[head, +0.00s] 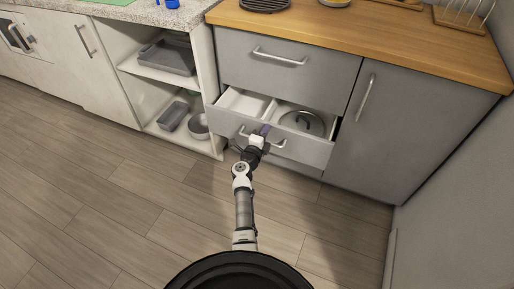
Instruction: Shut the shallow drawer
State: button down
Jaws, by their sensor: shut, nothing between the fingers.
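I cannot tell whether the fingers touch the panel.
Above is a closed drawer (265,72), and to the right a closed cabinet door (415,120). To the left, an open white shelf unit (136,66) holds trays and a metal bowl (198,126). The wooden floor (120,195) in front is clear.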

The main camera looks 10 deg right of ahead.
jog(key=b+x, duration=0.4)
jog(key=x, duration=0.7)
jog(key=shift+s, duration=0.1)
